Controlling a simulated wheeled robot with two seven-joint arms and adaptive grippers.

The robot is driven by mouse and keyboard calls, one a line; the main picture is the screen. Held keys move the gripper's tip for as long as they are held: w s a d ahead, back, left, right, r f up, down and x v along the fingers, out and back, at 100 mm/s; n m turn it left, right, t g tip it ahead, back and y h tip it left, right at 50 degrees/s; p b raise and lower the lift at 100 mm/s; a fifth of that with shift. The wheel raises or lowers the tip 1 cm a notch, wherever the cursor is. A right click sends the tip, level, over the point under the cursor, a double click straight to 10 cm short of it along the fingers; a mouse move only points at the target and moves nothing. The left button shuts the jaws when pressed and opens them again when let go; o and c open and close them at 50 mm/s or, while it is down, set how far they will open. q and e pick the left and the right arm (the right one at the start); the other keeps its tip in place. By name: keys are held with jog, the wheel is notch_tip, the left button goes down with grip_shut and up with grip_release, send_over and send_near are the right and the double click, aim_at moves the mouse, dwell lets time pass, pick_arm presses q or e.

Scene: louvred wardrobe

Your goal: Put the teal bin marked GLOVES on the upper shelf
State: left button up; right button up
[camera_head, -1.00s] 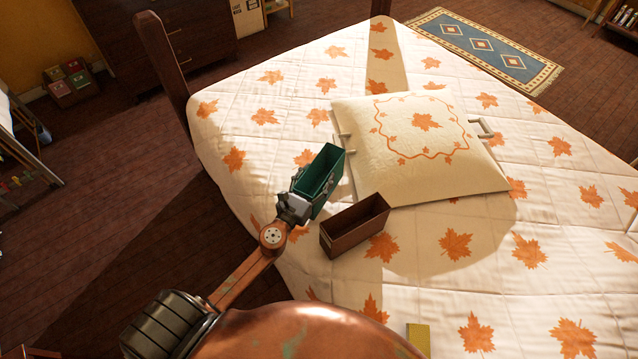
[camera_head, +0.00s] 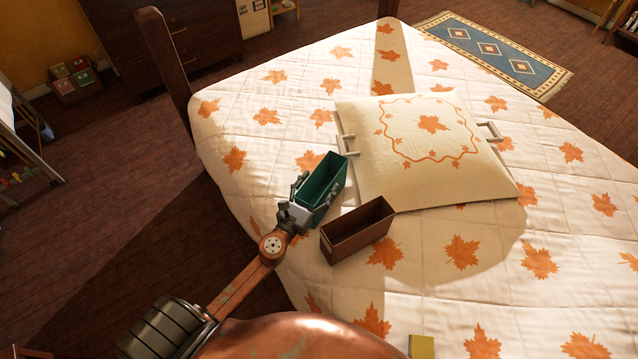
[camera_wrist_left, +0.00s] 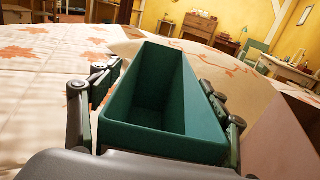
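The teal bin (camera_head: 327,187) is an open, empty box over the bed near its left edge, left of the cushion. The wrist view shows into its bare inside (camera_wrist_left: 158,95). No GLOVES marking is readable. My left gripper (camera_head: 314,186) is at the bin's near end. Its spread fingers stand on either side of the bin, which shows in the wrist view too (camera_wrist_left: 165,92). A gap shows at the left finger; whether the right finger touches is unclear. Contact between bin and bed cannot be made out. My right gripper and the upper shelf are not in view.
A brown open box (camera_head: 358,232) stands close right of the bin. The cream cushion (camera_head: 430,150), with pale handles at its sides, lies behind them. A wooden bedpost (camera_head: 165,65) rises at the back left. The leaf-patterned quilt (camera_head: 500,300) is largely clear at the right.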

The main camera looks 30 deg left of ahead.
pick_arm(q)
jog(key=shift+o, duration=0.9)
